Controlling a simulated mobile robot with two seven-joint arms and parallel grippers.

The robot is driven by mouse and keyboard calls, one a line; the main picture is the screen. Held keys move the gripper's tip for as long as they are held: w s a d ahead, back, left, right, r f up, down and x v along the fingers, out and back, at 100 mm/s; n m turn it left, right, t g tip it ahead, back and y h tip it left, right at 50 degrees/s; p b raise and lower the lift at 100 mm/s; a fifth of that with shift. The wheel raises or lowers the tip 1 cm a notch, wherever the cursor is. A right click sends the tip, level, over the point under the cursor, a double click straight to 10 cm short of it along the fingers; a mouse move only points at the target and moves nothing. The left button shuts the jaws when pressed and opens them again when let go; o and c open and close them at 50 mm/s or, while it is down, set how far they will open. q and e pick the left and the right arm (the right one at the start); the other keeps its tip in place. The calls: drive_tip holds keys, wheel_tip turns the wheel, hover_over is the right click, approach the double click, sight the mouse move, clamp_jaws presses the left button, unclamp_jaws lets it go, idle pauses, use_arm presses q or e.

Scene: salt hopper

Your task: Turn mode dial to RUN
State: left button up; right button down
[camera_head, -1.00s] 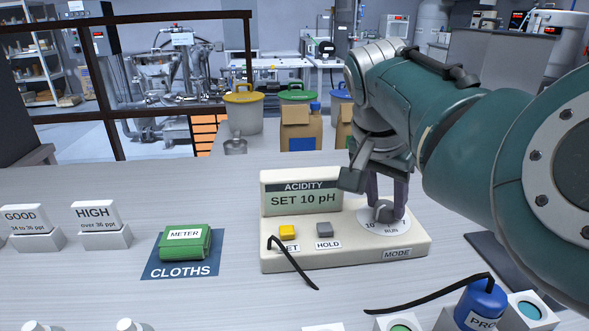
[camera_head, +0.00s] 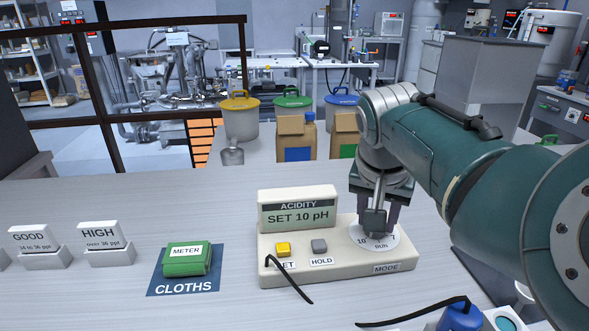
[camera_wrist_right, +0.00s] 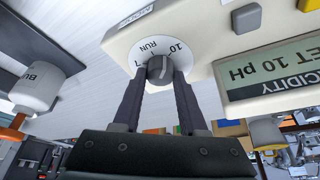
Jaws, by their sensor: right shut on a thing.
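The mode dial is a white disc (camera_head: 388,243) marked 10, RUN and 7, on the right of the cream acidity meter (camera_head: 335,270). In the right wrist view its dark round knob (camera_wrist_right: 159,69) sits between the fingers of my right gripper (camera_wrist_right: 158,78), which is shut on it. The RUN mark is beside the knob; I cannot tell exactly where the pointer aims. In the head view my right gripper (camera_head: 378,222) comes down from above and hides much of the knob. The meter's display (camera_head: 298,215) reads SET 10 pH. My left gripper is not in view.
A yellow button (camera_head: 283,249) and a grey HOLD button (camera_head: 319,246) are left of the dial. A black cable lies across the meter's front. A green METER cloth (camera_head: 187,259) lies on a blue mat (camera_head: 160,287). A blue probe (camera_head: 461,316) is at the front right.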

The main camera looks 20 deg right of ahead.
drive_tip(key=n+p, duration=0.1)
drive_tip(key=n+y+p, duration=0.1)
drive_tip(key=shift+s+d+r+n+t+p, duration=0.1)
drive_tip(key=shift+r+n+t+p, duration=0.2)
drive_tip(key=shift+n+p, duration=0.1)
drive_tip(key=shift+n+y+p, duration=0.3)
drive_tip(key=shift+n+p, duration=0.2)
drive_tip(key=shift+n, duration=0.4)
drive_tip(key=shift+d+f+n+t+y+p, duration=0.15)
drive_tip(key=shift+n+t+y+p, duration=0.2)
drive_tip(key=shift+n, duration=0.75)
drive_tip(key=shift+f+n+y, duration=0.1)
drive_tip(key=shift+n+y, duration=0.25)
drive_tip(key=shift+n, duration=0.45)
drive_tip(key=shift+c, duration=2.2)
unclamp_jaws()
